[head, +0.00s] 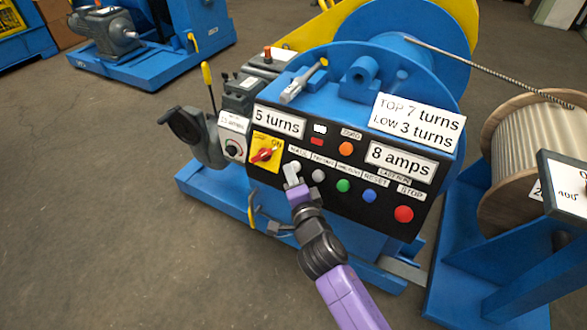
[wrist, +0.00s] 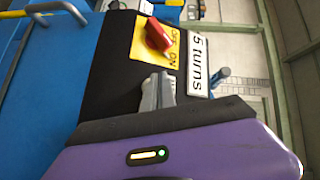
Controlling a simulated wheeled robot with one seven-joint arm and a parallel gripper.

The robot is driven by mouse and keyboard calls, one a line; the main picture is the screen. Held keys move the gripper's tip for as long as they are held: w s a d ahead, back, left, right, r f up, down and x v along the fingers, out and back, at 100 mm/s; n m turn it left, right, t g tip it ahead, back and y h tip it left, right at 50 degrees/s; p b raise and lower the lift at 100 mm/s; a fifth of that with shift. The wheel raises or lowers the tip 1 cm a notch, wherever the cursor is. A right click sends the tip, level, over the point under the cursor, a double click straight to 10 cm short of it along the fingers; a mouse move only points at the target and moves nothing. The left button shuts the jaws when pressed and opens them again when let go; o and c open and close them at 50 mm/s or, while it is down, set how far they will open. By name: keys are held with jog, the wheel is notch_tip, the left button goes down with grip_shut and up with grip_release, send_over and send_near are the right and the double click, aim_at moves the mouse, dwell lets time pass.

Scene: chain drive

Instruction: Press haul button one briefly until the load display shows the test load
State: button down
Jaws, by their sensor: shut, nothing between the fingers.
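The black control panel (head: 330,200) on the blue machine carries a row of buttons. A pale button (head: 296,165) sits under a label that seems to read HAUL. My gripper (head: 291,172) is shut and empty, its fingertips at this button and partly covering it. I cannot tell whether they touch it. A white display reads "8 amps" (head: 401,162) and another reads "5 turns" (head: 279,121). In the wrist view my shut grey fingers (wrist: 158,92) stand against the black panel below the red switch (wrist: 158,34), and the button is hidden.
To the right are a grey button (head: 318,176), green button (head: 343,186), blue button (head: 369,196) and red stop button (head: 404,214). A red rotary switch (head: 264,154) on a yellow plate is close left. A wooden drum (head: 530,150) stands at right.

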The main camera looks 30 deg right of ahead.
jog(key=shift+s+a+r, duration=0.1)
jog(key=shift+s+a, duration=0.05)
jog(key=shift+a, duration=0.1)
jog(key=s+a+r+b, duration=0.2)
jog(key=a, duration=0.1)
jog(key=shift+s+a+r, duration=0.1)
jog(key=shift+s+a, duration=0.1)
jog(key=shift+s, duration=0.1)
dwell(0.3)
dwell(0.4)
